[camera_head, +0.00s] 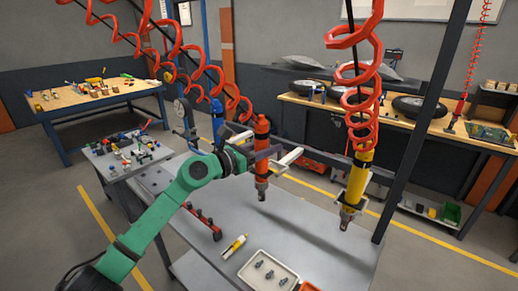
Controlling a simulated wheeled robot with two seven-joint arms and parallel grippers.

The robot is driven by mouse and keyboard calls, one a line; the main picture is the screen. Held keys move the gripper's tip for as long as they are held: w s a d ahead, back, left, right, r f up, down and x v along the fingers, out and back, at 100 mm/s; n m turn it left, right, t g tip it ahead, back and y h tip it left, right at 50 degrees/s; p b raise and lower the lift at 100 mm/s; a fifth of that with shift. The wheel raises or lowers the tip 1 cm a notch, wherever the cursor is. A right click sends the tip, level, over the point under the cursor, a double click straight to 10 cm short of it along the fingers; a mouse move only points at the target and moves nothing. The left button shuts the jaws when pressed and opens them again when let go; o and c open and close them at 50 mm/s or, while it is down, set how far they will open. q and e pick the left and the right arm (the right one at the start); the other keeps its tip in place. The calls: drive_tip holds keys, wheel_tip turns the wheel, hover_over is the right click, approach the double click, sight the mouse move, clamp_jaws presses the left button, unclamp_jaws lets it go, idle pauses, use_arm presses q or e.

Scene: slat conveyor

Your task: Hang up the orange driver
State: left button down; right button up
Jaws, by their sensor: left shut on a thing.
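The orange driver (262,171) hangs nose down above the grey workbench (310,214), near the middle of the camera_head view. My left gripper (264,152), on the green arm from the left, is shut around its body. A red coiled hose runs to its top. A pale two-pronged holder (289,158) shows just right of and behind the driver; I cannot tell whether they touch. The yellow driver (359,178) hangs upright at the right under a thick red coil. The blue driver (217,117) is behind my wrist, partly hidden. My right gripper is not in view.
On the workbench are a red rack (205,222), a white and yellow tube (235,246) and a white tray (272,268) with several dark parts. A dark post (415,130) stands at right. A side table (128,152) of small parts stands at left.

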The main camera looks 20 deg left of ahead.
use_arm(q)
drive_tip(key=a+b+x, duration=0.1)
drive_tip(key=b+x, duration=0.1)
drive_tip(key=x, duration=0.4)
drive_tip(key=shift+w, duration=0.55)
drive_tip(key=shift+s+a+r, duration=0.1)
drive_tip(key=shift+s+a, duration=0.05)
drive_tip(key=shift+s, duration=0.1)
drive_tip(key=shift+w+f+b, duration=0.1)
drive_tip(key=shift+f+b, duration=0.25)
drive_tip(key=shift+b, duration=0.05)
idle(0.4)
idle(0.5)
drive_tip(key=shift+f+b, duration=0.35)
idle(0.4)
drive_tip(key=shift+c, duration=1.9)
unclamp_jaws()
drive_tip(key=shift+o, duration=0.3)
drive_tip(key=shift+s, duration=0.2)
